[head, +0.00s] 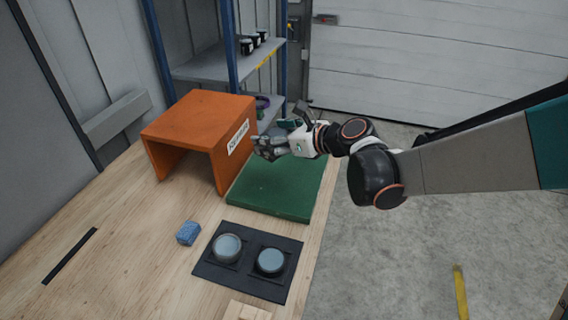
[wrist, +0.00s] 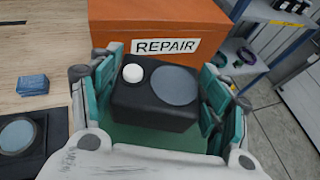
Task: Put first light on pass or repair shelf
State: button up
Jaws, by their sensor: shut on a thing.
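The light in my gripper (wrist: 160,88) is a black box with a white round button and a grey round lens, seen in the wrist view (wrist: 150,113). My gripper's teal-padded fingers are shut on its left and right sides. In the head view my gripper (head: 268,148) is over the far part of the green mat (head: 268,193), just right of the orange repair shelf (head: 192,118). This shelf is an open-fronted box labelled REPAIR, and its label faces the gripper. The fingers hide most of the light in the head view. Whether the light touches the mat is unclear.
A black tray (head: 208,275) with two round grey-topped pieces sits on the near bench. A blue block (head: 188,233) lies left of it. A blue-framed rack (head: 205,66) with several dark items stands behind.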

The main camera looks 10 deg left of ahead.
notch_tip(320, 180, down, 13)
jog(key=b, duration=0.4)
jog(key=shift+f, duration=0.15)
jog(key=shift+f+b, duration=0.1)
jog(key=shift+b, duration=0.2)
jog(key=o, duration=1.4)
jog(key=shift+s+d+r, duration=0.1)
jog(key=shift+d+r, duration=0.1)
jog(key=shift+r, duration=0.05)
jog(key=p+v, duration=0.3)
jog(key=v, duration=0.8)
jog(key=shift+s+d+r, duration=0.15)
jog(key=shift+d, duration=0.1)
